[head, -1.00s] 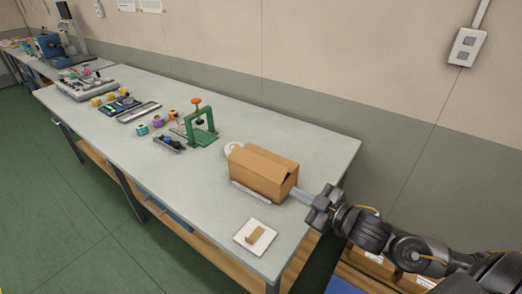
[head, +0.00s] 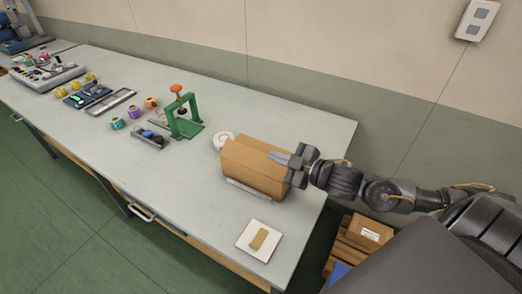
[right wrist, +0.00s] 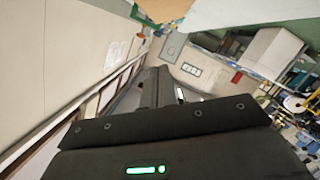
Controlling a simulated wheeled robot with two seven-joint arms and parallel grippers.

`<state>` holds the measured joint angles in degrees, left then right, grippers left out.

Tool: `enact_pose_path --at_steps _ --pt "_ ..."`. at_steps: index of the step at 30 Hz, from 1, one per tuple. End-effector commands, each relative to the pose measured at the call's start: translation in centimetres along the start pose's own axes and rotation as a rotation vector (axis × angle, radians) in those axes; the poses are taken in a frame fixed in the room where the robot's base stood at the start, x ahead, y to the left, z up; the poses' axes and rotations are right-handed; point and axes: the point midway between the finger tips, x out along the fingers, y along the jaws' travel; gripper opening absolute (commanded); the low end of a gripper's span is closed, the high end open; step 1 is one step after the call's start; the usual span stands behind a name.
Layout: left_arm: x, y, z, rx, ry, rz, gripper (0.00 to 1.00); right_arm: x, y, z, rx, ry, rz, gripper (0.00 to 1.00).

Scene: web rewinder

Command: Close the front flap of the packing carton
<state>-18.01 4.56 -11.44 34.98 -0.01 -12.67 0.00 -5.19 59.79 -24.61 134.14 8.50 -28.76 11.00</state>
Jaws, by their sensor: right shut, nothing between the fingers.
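The packing carton (head: 250,170) is a brown box on the grey table. Its upper faces slope and look largely closed. My right gripper (head: 275,157) is at its upper right end, with its shut, empty fingers pointing left over the carton's top edge. I cannot tell whether the fingers touch the cardboard. The gripper hides part of that end, so the front flap's exact position is unclear. In the right wrist view, my dark gripper fingers (right wrist: 160,90) are close together, and a tan piece that looks like cardboard (right wrist: 165,8) shows at the top edge. My left gripper is not in view.
A white roll (head: 222,140) stands behind the carton. A white pad (head: 260,240) with a small tan block lies in front. A green frame press (head: 183,118) and several coloured rolls stand to the left. A wall is behind the table.

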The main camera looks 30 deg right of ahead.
Motion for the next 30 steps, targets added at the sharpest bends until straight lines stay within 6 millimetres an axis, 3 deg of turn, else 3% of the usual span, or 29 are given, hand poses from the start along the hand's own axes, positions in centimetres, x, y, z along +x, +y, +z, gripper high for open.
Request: enact_pose_path --at_steps 10,12,18,30 --pt "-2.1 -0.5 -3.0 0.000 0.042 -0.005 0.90 7.4 0.2 -0.5 0.001 0.004 -0.001 0.00" --pt "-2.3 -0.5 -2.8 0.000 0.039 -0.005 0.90 7.5 0.0 1.1 -0.001 -0.003 -0.005 0.00" --pt "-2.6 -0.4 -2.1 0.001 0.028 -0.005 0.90 8.0 0.0 3.1 -0.001 0.000 -0.004 0.00" --pt "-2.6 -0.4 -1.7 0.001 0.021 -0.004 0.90 8.1 -0.1 3.8 0.000 0.002 -0.004 0.00"
